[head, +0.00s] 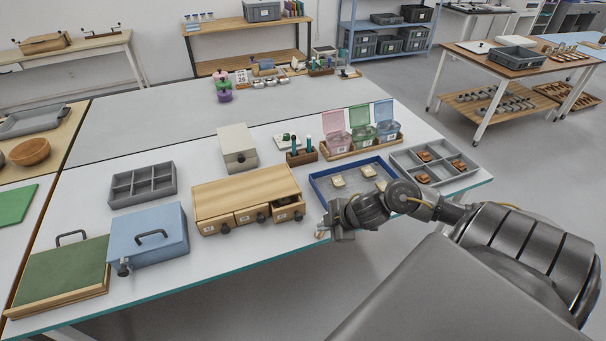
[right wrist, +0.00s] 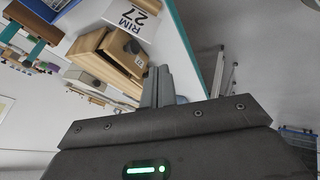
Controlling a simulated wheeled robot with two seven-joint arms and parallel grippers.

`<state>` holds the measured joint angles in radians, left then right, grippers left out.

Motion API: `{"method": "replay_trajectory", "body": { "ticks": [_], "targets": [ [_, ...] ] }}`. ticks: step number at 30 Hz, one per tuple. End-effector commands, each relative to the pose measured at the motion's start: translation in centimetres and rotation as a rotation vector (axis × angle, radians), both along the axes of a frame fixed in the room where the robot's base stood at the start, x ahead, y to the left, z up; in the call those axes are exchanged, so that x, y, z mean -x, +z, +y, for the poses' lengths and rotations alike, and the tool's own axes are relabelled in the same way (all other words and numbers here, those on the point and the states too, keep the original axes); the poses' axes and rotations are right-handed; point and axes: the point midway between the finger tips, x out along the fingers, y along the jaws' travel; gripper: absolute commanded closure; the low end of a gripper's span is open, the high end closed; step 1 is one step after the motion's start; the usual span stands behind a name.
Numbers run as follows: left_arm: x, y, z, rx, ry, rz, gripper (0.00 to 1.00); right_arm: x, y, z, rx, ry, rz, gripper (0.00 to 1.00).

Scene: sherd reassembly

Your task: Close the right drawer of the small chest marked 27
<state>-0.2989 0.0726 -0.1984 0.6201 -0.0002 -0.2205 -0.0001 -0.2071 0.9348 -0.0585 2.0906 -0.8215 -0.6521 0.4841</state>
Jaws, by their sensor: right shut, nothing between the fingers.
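The small wooden chest (head: 240,188) stands near the table's front edge, with drawer fronts and dark knobs facing that edge. Its right drawer (head: 290,213) sticks out, and its dark inside shows; the other two fronts look flush. My left gripper is out of view.
A blue-rimmed tray (head: 352,180) with pale pieces lies right of the chest, close to my right arm. A blue box (head: 148,240) stands to its left and a grey box (head: 237,148) behind it. The floor before the drawer is clear.

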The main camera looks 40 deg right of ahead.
Motion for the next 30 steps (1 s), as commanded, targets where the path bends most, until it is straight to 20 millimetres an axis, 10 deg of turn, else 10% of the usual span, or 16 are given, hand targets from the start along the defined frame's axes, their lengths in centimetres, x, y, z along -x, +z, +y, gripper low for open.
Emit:
{"method": "replay_trajectory", "body": {
  "ticks": [10, 25, 30],
  "targets": [
    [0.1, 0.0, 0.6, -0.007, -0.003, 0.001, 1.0, -0.6, -0.2, -0.3, 0.006, 0.017, 0.006, 1.0],
    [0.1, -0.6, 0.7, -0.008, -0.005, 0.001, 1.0, -6.0, -7.7, 1.4, 0.004, 0.017, 0.006, 1.0],
    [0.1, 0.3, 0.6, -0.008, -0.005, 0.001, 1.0, -8.3, -7.3, 0.3, 0.007, 0.017, 0.005, 1.0]
  ]
}}
